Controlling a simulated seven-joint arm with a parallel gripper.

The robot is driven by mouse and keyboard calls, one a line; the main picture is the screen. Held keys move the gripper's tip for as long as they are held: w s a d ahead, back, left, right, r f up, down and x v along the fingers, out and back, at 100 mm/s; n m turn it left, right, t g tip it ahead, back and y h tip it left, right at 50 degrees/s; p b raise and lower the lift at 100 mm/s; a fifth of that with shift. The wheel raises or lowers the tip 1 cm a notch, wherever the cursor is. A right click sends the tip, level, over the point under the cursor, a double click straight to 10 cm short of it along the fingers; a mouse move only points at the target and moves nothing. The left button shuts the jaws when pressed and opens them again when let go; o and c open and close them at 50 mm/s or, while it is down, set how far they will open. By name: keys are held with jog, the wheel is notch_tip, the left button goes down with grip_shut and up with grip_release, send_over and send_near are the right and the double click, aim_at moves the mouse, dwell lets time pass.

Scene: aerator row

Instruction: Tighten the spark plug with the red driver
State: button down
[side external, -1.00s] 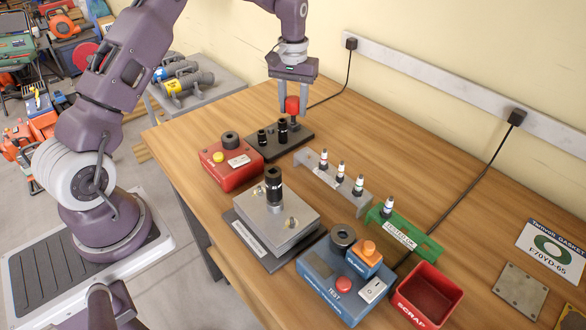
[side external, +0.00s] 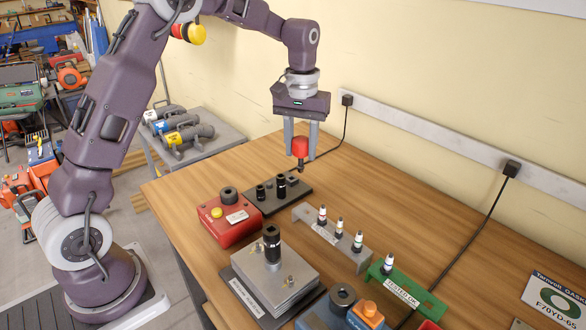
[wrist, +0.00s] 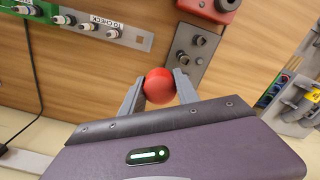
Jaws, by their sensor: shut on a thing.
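My gripper (side external: 301,150) is shut on the red driver (side external: 301,146), held by its red head with a short dark shank pointing down. The driver is above the right end of the black tool stand (side external: 262,205), which holds black sockets. In the wrist view the red head (wrist: 159,86) sits between both fingertips and hides its shank. A black cylinder with a silver lower part (side external: 272,247) stands upright on the grey metal block (side external: 290,285); any plug beneath it is hidden. Several white-tipped spark plugs (side external: 340,226) stand in a grey rack (side external: 305,217).
A red box (side external: 229,228) with a yellow button stands left of the tool stand. A green rack (side external: 420,300) and blue test box (side external: 335,318) are at the front right. Cables run to the wall strip. The table's back right is clear.

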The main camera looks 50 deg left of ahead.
jog(key=s+d+r, duration=0.8)
jog(key=s+d, duration=0.2)
jog(key=s+d+r, duration=0.1)
jog(key=s+d, duration=0.2)
jog(key=s, duration=0.6)
jog(key=shift+w+d+f, duration=0.1)
jog(key=shift+w+f, duration=0.05)
jog(key=shift+f, duration=0.85)
jog(key=shift+w+f, duration=0.1)
jog(key=shift+f, duration=0.9)
jog(key=shift+f, duration=0.35)
jog(key=shift+f, duration=0.75)
jog(key=m, duration=0.2)
jog(key=shift+m, duration=0.3)
jog(key=m, duration=0.5)
